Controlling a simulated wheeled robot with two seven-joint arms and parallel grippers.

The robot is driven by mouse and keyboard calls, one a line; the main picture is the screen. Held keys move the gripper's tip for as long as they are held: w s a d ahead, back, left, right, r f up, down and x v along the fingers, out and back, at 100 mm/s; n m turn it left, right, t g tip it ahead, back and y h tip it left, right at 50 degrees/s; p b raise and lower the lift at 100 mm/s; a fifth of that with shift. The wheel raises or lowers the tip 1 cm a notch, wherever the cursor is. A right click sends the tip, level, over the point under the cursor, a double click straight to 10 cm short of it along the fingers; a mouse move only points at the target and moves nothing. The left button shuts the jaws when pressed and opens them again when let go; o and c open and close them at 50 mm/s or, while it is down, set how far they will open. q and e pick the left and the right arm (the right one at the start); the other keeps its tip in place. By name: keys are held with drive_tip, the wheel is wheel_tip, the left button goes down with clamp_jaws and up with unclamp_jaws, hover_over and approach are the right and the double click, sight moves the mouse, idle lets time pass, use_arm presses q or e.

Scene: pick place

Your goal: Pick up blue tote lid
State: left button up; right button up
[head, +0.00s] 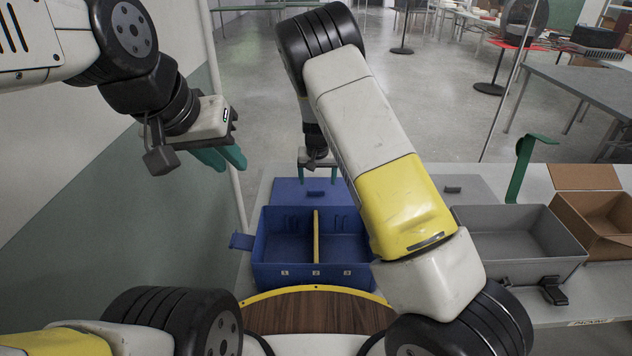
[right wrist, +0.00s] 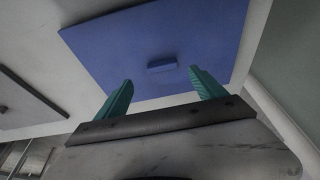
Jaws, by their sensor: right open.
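The blue tote lid (head: 290,193) lies flat on the table behind the blue tote (head: 310,272). In the right wrist view the lid (right wrist: 205,35) fills the upper middle, with a small raised blue handle (right wrist: 162,66) near its centre. My right gripper (head: 319,181) is open above the lid. In the right wrist view its green fingers (right wrist: 160,92) are apart and empty, on either side of the handle's line and apart from it. My left gripper (head: 222,160) is at the left, away from the lid, with green fingers pointing down to the right; its opening is unclear.
The blue tote has a yellow divider (head: 316,238) and looks empty. A grey tote (head: 520,268), a grey lid (head: 470,188) and a cardboard box (head: 590,190) stand to the right. A green bracket (head: 522,168) rises behind the grey tote. My right arm crosses the middle.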

sight(316, 190)
drive_tip(key=x, duration=0.6)
drive_tip(key=shift+a, duration=0.25)
drive_tip(key=shift+r, duration=0.1)
drive_tip(key=c, duration=1.7)
